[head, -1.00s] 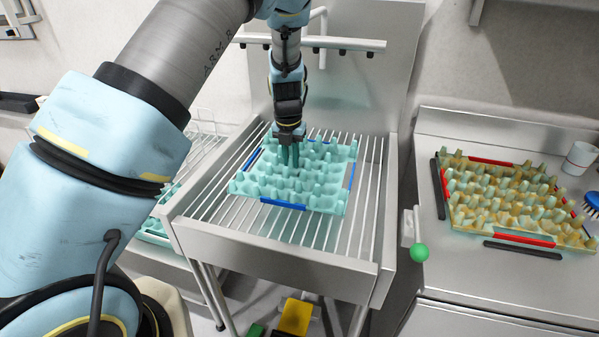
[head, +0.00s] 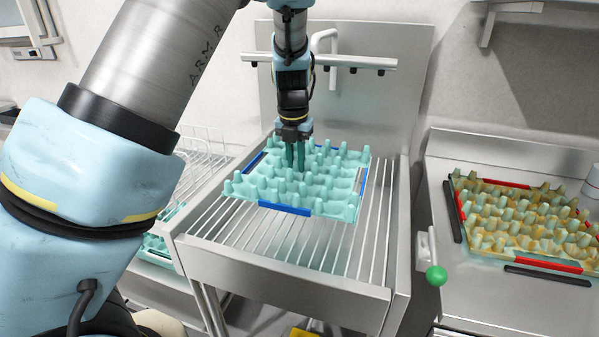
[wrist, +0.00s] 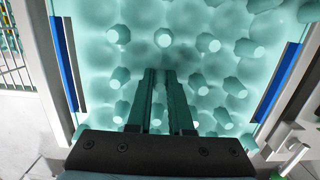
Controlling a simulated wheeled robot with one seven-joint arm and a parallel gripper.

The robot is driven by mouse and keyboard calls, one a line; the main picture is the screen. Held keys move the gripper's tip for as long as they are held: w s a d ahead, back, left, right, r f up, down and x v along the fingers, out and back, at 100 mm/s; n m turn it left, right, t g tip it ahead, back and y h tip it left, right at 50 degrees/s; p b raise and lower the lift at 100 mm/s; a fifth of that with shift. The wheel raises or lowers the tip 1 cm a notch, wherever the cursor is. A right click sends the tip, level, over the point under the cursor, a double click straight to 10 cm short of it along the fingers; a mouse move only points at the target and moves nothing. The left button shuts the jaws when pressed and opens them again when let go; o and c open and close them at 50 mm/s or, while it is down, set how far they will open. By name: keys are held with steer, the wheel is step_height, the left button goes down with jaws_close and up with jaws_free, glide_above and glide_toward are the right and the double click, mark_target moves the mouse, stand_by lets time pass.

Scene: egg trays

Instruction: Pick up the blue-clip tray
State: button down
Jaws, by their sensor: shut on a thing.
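The blue-clip tray (head: 337,201) is a teal egg tray with blue clips, one of them on its front edge (head: 284,208). It appears raised a little above the slatted rack of the metal sink, roughly level. My gripper (head: 296,165) points down at the tray's middle and is shut on part of it. In the wrist view the tray (wrist: 215,75) fills most of the picture, with a blue clip on each side. The gripper's fingers (wrist: 162,75) are close together among the tray's pegs. The exact grip point is hard to make out.
The slatted rack (head: 270,243) is bare in front of the tray. A tap bar (head: 345,62) runs behind my gripper. A yellowish tray with red clips (head: 545,263) lies on the right counter. A green-knobbed lever (head: 436,275) juts out between. Another teal tray (head: 155,248) sits lower left.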

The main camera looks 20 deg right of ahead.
steer(key=s+a+b, duration=0.1)
steer(key=s+a, duration=1)
steer(key=s, duration=0.1)
steer(key=shift+s+a+b, duration=0.2)
steer(key=shift+a+b, duration=0.05)
steer(key=shift+b, duration=0.1)
steer(key=c, duration=1.4)
jaws_free()
jaws_close()
steer(key=shift+w, duration=0.1)
